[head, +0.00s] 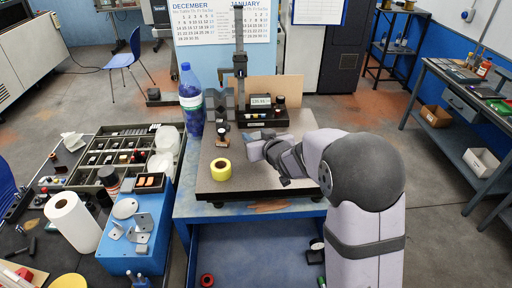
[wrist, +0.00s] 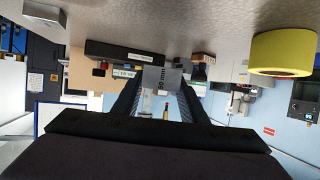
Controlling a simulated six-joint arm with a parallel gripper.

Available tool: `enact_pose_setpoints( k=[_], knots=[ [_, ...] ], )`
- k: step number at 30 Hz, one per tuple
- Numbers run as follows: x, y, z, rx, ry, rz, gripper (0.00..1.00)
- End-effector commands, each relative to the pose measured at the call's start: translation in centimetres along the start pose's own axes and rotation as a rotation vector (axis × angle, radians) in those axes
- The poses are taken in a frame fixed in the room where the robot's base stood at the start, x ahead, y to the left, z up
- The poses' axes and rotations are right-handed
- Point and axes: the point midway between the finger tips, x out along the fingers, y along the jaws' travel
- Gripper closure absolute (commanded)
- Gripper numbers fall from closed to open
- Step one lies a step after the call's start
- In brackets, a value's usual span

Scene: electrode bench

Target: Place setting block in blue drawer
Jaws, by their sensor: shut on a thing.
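My gripper (head: 258,147) is over the right part of the granite plate in the head view. It is shut on a grey setting block marked 50 mm. In the wrist view, the setting block (wrist: 162,79) sits between the two dark fingers, just off the plate's speckled surface as far as I can tell. In the head view the block is small and partly hidden by my gripper. The blue drawer (head: 240,250) lies low under the plate, at the front of the blue bench. It looks pulled out, with a broad clear floor.
A yellow tape roll (head: 221,169) is left of my gripper. A height gauge stand (head: 240,60) and a black display box (head: 262,113) stand behind. A red ring (head: 207,280) and a dark item (head: 316,252) lie near the drawer floor. A parts tray (head: 82,172) is left.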

Motion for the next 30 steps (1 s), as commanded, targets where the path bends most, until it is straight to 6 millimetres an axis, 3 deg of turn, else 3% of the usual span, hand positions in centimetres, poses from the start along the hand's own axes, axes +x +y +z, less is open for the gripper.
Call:
enact_pose_setpoints(
  k=[3,9,23,30],
  knots=[
    [-0.8,0.0,-2.2,-0.002,0.009,-0.001,1.0],
    [-1.7,0.0,-4.3,0.0,0.007,-0.001,1.0],
    [-1.9,0.0,-4.9,-0.002,0.004,-0.006,1.0],
    [-2.0,-0.6,-6.1,-0.021,0.006,-0.046,1.0]
  ],
)
